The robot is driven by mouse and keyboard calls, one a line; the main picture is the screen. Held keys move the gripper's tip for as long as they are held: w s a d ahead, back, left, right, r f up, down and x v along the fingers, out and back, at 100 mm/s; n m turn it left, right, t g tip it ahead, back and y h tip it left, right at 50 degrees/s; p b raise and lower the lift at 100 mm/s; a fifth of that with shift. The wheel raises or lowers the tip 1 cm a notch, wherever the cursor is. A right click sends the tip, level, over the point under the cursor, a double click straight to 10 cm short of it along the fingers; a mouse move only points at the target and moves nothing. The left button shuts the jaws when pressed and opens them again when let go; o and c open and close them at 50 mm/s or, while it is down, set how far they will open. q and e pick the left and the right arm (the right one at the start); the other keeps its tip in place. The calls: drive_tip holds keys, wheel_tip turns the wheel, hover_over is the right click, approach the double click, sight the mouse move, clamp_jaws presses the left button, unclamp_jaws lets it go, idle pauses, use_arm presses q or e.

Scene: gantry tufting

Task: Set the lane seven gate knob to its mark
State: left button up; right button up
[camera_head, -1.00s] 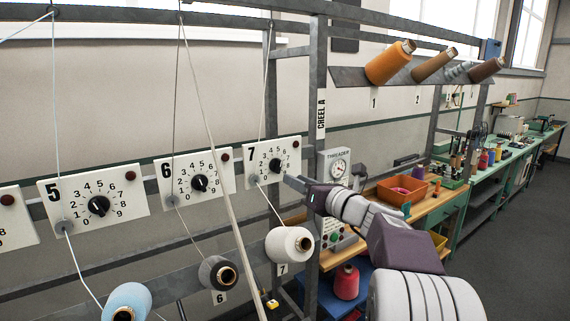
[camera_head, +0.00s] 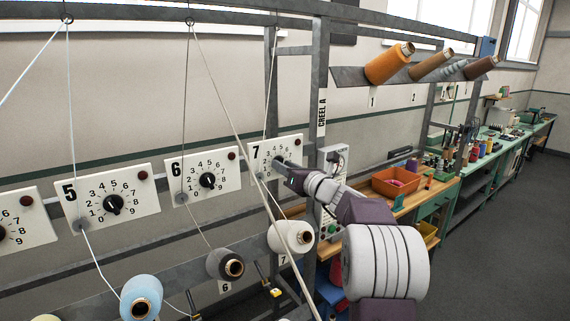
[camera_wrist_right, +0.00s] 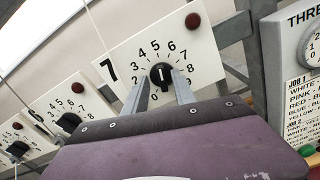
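The lane seven plate (camera_head: 291,146) is white with a black 7, a ring of digits and a dark red button at its upper right. Its black gate knob (camera_wrist_right: 161,76) shows in the right wrist view, with a short pale pointer line directed roughly upward; its exact digit is hard to tell. My right gripper (camera_head: 277,162) is at this plate and hides the knob in the head view. In the right wrist view its two fingers (camera_wrist_right: 161,84) are apart, one on each side of the knob; I cannot tell whether they touch it. My left gripper is not in view.
Lane six (camera_head: 207,181) and lane five (camera_head: 112,204) plates stand to the left. Threads hang in front of the plates. A white cone (camera_head: 290,237) sits below lane seven. The threader panel (camera_wrist_right: 300,80) is close on the right, beside a grey frame post (camera_head: 318,130).

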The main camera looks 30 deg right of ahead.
drive_tip(key=shift+d+f, duration=0.1)
drive_tip(key=shift+d, duration=0.2)
drive_tip(key=shift+c, duration=1.2)
clamp_jaws()
